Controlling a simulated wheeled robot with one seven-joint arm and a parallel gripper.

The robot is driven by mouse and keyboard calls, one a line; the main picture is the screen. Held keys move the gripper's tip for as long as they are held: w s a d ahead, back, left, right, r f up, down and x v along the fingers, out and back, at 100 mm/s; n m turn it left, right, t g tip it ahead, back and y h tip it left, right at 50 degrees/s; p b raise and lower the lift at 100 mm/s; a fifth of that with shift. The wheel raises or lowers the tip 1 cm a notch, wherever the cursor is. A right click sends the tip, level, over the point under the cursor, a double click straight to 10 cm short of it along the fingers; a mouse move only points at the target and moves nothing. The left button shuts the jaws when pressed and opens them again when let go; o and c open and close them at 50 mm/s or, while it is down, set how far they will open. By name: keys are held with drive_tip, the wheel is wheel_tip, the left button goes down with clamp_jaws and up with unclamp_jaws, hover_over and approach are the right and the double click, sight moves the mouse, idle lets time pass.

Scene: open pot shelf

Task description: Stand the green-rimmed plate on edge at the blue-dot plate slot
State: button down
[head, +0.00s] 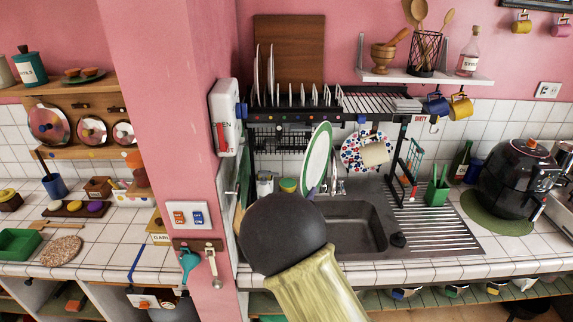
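The green-rimmed plate (318,158) is white with a green edge. In the head view it stands nearly upright, turned almost edge-on and leaning slightly, in front of the rack and above the left side of the sink. Its lower end meets the dark round part of my arm, which hides what is behind it. My gripper is hidden there, so its hold on the plate cannot be seen. The plate rack (300,104) has small coloured dots along its dark front rail. A blue mark (362,119) shows near the rail's right part; whether it is the slot dot is unclear.
Several white plates (271,76) stand at the rack's left, before a brown board (290,50). The faucet (337,184) rises behind the sink (352,228). A pink pillar (180,110) stands left.

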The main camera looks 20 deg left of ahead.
drive_tip(key=s+d+f, duration=0.2)
drive_tip(key=d+f, duration=0.8)
drive_tip(key=f, duration=0.2)
drive_tip(key=s+d+f, duration=0.2)
drive_tip(key=d+f, duration=0.9)
drive_tip(key=s+d+f+n+y+b, duration=0.1)
drive_tip(key=s+d+f+b, duration=0.3)
drive_tip(key=f, duration=0.4)
drive_tip(key=s+d+f+n+y+b, duration=0.1)
drive_tip(key=s+d+f+y+b, duration=0.1)
drive_tip(key=f+b, duration=0.4)
wheel_tip(320, 180, down, 3)
drive_tip(key=s+d, duration=0.1)
drive_tip(key=d, duration=0.1)
drive_tip(key=shift+s+d+f, duration=0.2)
drive_tip(key=shift+s+d, duration=0.2)
